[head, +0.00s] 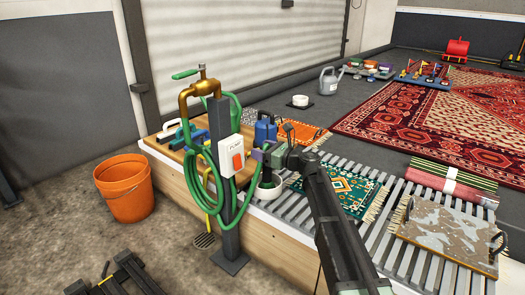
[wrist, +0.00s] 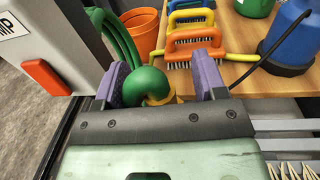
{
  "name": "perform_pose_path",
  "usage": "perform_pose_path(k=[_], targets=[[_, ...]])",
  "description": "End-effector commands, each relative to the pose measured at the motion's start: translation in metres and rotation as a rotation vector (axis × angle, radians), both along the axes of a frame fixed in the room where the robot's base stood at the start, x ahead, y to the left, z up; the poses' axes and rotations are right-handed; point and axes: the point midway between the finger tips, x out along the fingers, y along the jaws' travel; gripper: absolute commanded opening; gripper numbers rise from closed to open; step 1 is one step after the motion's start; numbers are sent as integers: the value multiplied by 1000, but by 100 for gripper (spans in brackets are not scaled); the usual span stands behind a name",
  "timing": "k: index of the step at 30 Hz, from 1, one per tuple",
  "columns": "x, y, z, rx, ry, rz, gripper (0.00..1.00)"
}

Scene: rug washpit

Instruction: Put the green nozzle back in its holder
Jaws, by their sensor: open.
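My gripper (wrist: 168,78) is open, its two purple fingers standing apart. A rounded green piece (wrist: 150,86), apparently the nozzle or the hose bend at it, lies between them, nearer the left finger. Part of a yellow ring shows behind it. I cannot tell whether a finger touches it, and its lower part is hidden by my gripper. In the head view my gripper (head: 260,153) is just right of the dark post (head: 228,215), near the switch box. The green hose (head: 190,180) hangs coiled on the post. I cannot clearly make out the holder.
The switch box (head: 231,156) with its orange switch is close on the left of my gripper. A blue sprayer (head: 265,130) and several brushes (wrist: 190,40) stand on the wooden bench behind. An orange bucket (head: 125,188) is on the floor. A pale bowl (head: 268,190) sits below my gripper.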

Motion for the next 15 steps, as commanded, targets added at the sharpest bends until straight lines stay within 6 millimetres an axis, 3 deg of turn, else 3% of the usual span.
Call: perform_pose_path(k=[10,15], targets=[[-42,-76,1,0,0,-4,65],[-54,-100,1,0,0,-3,65]])
